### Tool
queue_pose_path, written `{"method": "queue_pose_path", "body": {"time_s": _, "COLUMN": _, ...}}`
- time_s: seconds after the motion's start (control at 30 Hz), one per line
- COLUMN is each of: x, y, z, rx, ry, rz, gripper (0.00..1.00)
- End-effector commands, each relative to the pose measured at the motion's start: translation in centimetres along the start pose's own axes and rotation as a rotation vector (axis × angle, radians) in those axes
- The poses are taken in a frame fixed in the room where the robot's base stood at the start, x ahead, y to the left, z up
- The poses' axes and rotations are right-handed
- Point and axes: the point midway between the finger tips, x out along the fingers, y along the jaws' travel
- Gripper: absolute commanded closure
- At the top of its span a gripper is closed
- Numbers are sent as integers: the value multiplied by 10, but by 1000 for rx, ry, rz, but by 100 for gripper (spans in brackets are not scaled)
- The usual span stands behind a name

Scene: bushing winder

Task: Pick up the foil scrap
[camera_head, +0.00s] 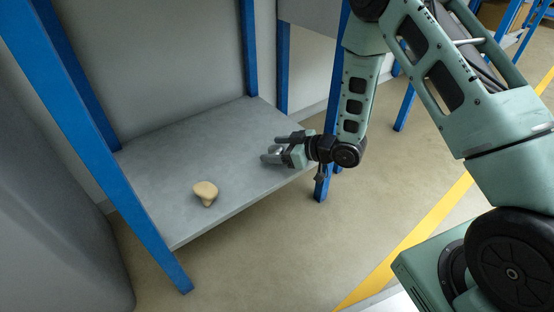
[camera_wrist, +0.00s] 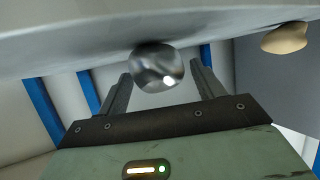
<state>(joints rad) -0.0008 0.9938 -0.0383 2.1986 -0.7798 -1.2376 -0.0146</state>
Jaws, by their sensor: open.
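The foil scrap is a shiny, rounded silver lump (camera_wrist: 157,67) on the grey shelf surface, which fills the top of the wrist view. It appears between my two dark fingers, with visible gaps on both sides. My gripper (camera_wrist: 161,75) is open. In the head view my gripper (camera_head: 273,149) is low over the right part of the shelf, pointing left. There, the foil scrap is hard to tell apart from the grey fingers.
A beige, lumpy object (camera_head: 205,192) lies on the grey shelf (camera_head: 165,160) near its front edge; it also shows in the wrist view (camera_wrist: 285,38). Blue posts (camera_head: 150,225) stand at the shelf corners. Open shelf surface lies between the beige object and my gripper.

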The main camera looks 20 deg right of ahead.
Motion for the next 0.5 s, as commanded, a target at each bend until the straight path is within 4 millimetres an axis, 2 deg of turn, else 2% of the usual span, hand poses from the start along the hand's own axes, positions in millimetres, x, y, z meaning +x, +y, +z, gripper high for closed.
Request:
{"method": "queue_pose_path", "body": {"time_s": 0.17, "x": 0, "y": 0, "z": -1, "rx": 1, "ry": 0, "rz": 0, "gripper": 32}}
{"method": "queue_pose_path", "body": {"time_s": 0.33, "x": 0, "y": 0, "z": -1, "rx": 1, "ry": -1, "rz": 0, "gripper": 77}}
{"method": "queue_pose_path", "body": {"time_s": 0.5, "x": 0, "y": 0, "z": -1, "rx": 1, "ry": -1, "rz": 0, "gripper": 80}}
